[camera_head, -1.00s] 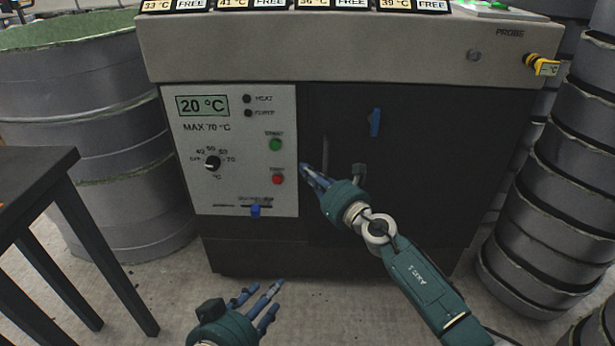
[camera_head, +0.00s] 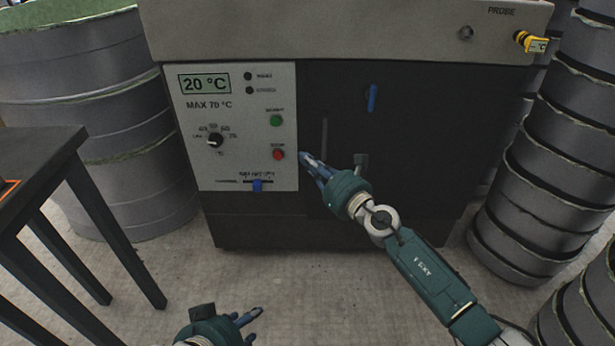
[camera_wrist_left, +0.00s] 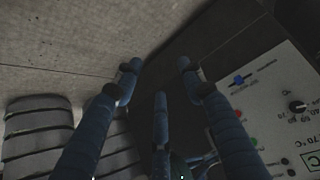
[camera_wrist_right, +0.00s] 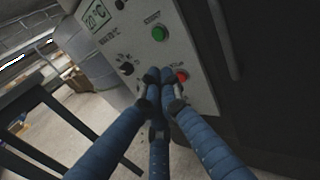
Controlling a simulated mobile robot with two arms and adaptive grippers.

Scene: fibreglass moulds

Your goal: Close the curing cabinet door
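The curing cabinet's dark door (camera_head: 430,130) looks flush with the front, with no gap that I can make out. It carries a grey vertical bar (camera_head: 325,140) and a blue upright latch (camera_head: 372,97). My right gripper (camera_head: 306,157) is in front of the cabinet, its fingertips beside the red stop button (camera_head: 278,155). In the right wrist view its fingers are drawn together with nothing between them, the red button (camera_wrist_right: 182,76) just behind; contact cannot be told. My left gripper (camera_head: 255,325) is low at the bottom edge. Its fingers are spread and empty in the left wrist view (camera_wrist_left: 158,80).
The light control panel (camera_head: 235,125) has a 20 °C display, a dial and a blue slider (camera_head: 257,185). A dark table (camera_head: 40,160) stands at the left, with large grey moulds (camera_head: 100,90) behind. Stacked grey moulds (camera_head: 550,180) stand at the right. The floor in front is clear.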

